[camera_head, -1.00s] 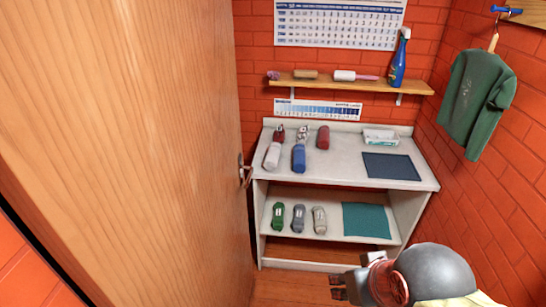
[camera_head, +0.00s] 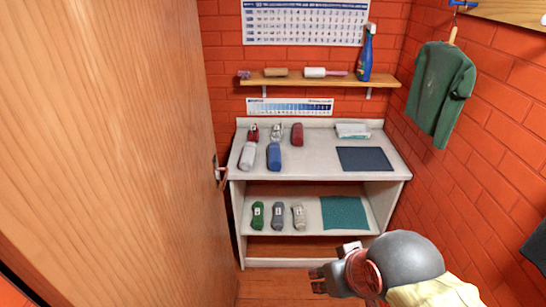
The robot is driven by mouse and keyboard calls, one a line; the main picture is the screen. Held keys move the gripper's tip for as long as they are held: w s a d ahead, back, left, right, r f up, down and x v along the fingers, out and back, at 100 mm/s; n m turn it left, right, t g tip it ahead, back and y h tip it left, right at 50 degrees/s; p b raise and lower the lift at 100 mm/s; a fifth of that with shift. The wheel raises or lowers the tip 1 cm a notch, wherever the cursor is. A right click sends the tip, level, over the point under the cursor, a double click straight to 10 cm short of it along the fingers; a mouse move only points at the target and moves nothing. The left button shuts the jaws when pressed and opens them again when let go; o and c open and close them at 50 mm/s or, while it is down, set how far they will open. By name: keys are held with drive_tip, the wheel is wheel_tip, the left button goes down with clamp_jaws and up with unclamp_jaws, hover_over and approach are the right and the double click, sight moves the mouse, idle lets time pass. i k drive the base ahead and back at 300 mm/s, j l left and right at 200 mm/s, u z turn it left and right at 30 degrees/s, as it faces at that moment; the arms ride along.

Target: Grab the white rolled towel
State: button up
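A white rolled towel (camera_head: 248,156) lies on the white counter top (camera_head: 325,165) at its front left. A blue roll (camera_head: 274,156) is just to its right, and a dark red roll (camera_head: 252,133) is behind it. My gripper (camera_head: 318,280) is low in the picture, in front of the shelf unit and well apart from the towel. Its dark fingertips point left, and nothing shows between them. They are too small and side-on to tell whether they are open or shut.
A wooden door (camera_head: 110,150) fills the left side, its handle (camera_head: 218,170) close to the counter's left edge. Several rolls, a dark mat (camera_head: 364,159) and a white pack (camera_head: 352,131) share the counter. A green shirt (camera_head: 440,90) hangs right.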

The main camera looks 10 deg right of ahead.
sight(247, 159)
drive_tip(key=i+l+u, duration=0.15)
drive_tip(key=i, duration=1.1)
